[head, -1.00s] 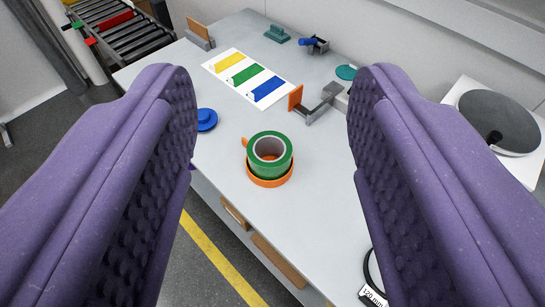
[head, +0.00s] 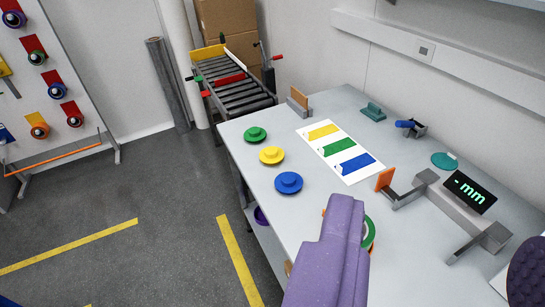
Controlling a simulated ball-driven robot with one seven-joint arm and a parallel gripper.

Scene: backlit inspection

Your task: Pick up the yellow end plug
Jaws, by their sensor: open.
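The yellow end plug (head: 271,155) is a stepped round disc lying on the grey table near its left edge. It sits between a green end plug (head: 255,134) behind it and a blue end plug (head: 288,182) in front. My purple gripper (head: 436,228) is open, to the right of and nearer than the yellow plug, and apart from it. Its left finger shows at the bottom centre and its right finger is mostly cut off at the right edge. No part of the yellow plug is covered.
A card with coloured bars (head: 335,170) lies right of the plugs. A caliper-like gauge with a "mm" display (head: 469,191) is further right. A green tape roll (head: 369,233) is mostly hidden behind my left finger. A roller conveyor (head: 241,92) stands behind the table.

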